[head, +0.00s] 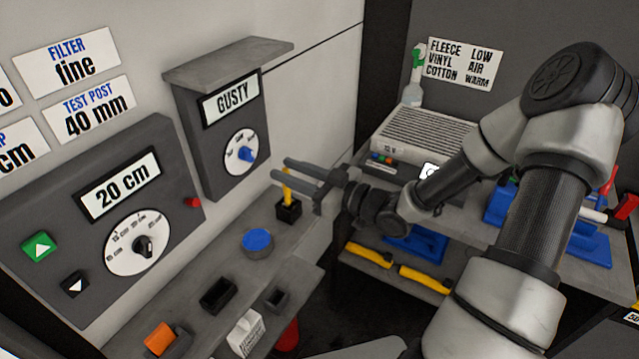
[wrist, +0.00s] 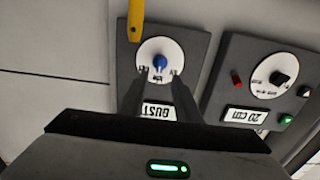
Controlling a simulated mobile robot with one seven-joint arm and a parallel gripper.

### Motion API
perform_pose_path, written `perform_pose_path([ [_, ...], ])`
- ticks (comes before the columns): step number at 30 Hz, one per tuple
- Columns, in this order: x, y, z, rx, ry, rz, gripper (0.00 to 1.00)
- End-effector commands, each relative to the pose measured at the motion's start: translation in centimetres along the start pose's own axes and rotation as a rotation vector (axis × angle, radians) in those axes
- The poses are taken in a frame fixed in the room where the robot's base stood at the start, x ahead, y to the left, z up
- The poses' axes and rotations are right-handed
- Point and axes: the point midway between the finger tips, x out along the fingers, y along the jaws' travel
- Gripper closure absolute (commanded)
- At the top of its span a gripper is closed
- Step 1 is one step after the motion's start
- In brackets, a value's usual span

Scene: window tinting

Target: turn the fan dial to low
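The fan dial is a blue knob (head: 247,155) on a round white plate, on a grey wall panel (head: 193,135) whose display reads GUSTY. In the head view the knob's pointer is at the lower right of the plate; I cannot read the setting marks. My gripper (head: 279,167) is to the right of the knob, its two fingers pointing at the panel, open, with nothing between them. In the upside-down wrist view the blue knob (wrist: 160,63) shows just beyond and between the two fingertips (wrist: 159,74), apparently not touched.
A ledge juts above the GUSTY panel (head: 228,62). A second panel (head: 60,215) reads 20 cm, with a black dial (head: 144,247) and buttons. A yellow stick (head: 287,192) stands in a black holder below my fingers. A blue disc (head: 257,241) lies on the shelf.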

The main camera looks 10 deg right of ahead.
Motion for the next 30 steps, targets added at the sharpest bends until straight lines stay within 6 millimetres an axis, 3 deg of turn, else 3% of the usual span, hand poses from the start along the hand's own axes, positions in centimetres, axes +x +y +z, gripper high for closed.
perform_pose_path([
  [6,-5.1,0.1,0.0,-0.002,-0.001,0.004,0.70],
  [12,-7.7,0.1,0.0,-0.001,0.000,0.001,0.70],
  [30,-8.4,0.0,0.1,-0.002,-0.005,0.000,0.70],
])
